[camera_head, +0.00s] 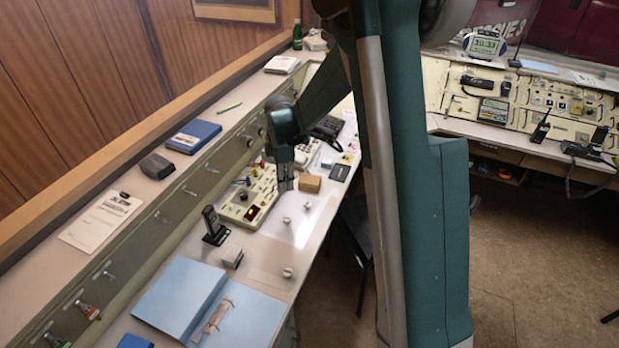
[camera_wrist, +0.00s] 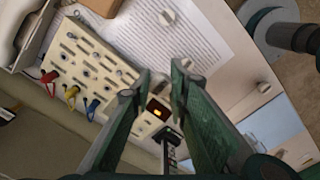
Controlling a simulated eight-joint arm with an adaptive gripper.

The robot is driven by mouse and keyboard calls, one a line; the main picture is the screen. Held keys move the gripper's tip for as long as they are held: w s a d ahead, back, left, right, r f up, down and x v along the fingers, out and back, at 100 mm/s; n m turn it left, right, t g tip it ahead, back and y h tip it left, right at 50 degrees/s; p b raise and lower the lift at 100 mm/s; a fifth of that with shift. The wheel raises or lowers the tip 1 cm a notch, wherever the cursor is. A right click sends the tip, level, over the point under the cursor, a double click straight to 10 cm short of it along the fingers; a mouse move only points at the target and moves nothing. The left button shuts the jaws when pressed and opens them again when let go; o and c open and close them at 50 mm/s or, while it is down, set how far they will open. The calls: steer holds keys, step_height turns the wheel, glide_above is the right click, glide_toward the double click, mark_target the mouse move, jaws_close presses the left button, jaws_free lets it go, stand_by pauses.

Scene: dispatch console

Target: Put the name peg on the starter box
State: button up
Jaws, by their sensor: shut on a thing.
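My gripper (camera_head: 285,182) points down over the desk, left of a small brown box (camera_head: 307,183) and above the right side of a cream switch panel. Nothing is clearly marked as the starter box; the brown box also shows at the top of the wrist view (camera_wrist: 103,6).
The cream switch panel (camera_head: 236,207) with a lit yellow display and coloured plugs lies under my gripper. A black handset in its stand (camera_head: 213,228) rises nearby. An open blue folder (camera_head: 181,297) lies nearer. Telephones stand behind. The desk's right edge is close.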

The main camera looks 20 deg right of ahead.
steer(key=r+p, duration=0.2)
glide_above(310, 179)
steer(key=shift+f, duration=0.1)
steer(key=shift+f, duration=3.15)
steer(key=shift+f, duration=0.1)
steer(key=shift+f+b, duration=0.35)
steer(key=shift+f, duration=1.4)
steer(key=shift+f, duration=0.15)
steer(key=o, duration=0.6)
steer(key=shift+o, duration=0.2)
